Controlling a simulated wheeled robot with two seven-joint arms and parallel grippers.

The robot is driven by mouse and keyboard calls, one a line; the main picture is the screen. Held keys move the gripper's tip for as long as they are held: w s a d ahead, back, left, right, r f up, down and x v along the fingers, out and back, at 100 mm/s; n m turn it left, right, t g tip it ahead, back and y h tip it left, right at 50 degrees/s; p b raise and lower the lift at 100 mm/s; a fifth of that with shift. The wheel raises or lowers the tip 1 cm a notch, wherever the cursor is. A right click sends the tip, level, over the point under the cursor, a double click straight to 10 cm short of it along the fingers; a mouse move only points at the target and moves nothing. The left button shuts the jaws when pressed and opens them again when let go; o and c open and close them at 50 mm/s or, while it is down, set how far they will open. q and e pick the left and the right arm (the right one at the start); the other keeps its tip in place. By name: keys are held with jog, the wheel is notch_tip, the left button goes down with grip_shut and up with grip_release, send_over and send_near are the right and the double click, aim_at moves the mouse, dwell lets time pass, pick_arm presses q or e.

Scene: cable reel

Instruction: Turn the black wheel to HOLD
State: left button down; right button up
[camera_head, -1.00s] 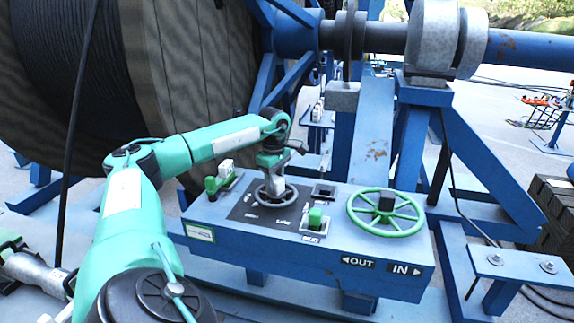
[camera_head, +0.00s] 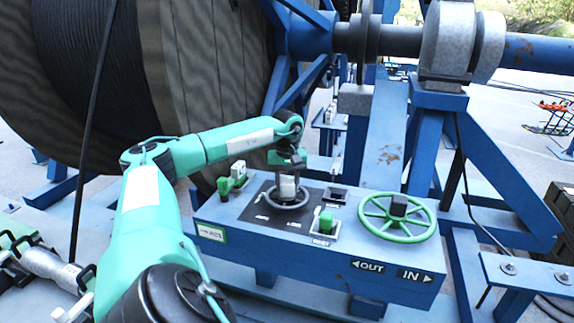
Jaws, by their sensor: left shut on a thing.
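The black wheel (camera_head: 272,203) is a small dark handwheel on a black plate (camera_head: 250,214) on top of the blue control box (camera_head: 295,250). White lettering shows on the plate around it, too small to read surely. My left gripper (camera_head: 287,186) comes down from above onto the wheel. It is shut on the wheel and hides its middle and far part. The wheel's pointer cannot be made out. My right gripper is not in view.
A larger green wheel (camera_head: 372,224) stands on the box at the right, above the OUT and IN labels. Green handles stand close by, at the left (camera_head: 224,187) and right (camera_head: 326,221) of the plate. The cable reel (camera_head: 200,75) rises behind.

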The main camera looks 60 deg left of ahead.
pick_arm(q)
jog(key=shift+m, duration=0.6)
jog(key=c, duration=0.8)
grip_release()
jog(key=shift+c, duration=0.2)
notch_tip(320, 180, up, 14)
jog(key=shift+b, duration=0.35)
jog(key=shift+f, duration=0.1)
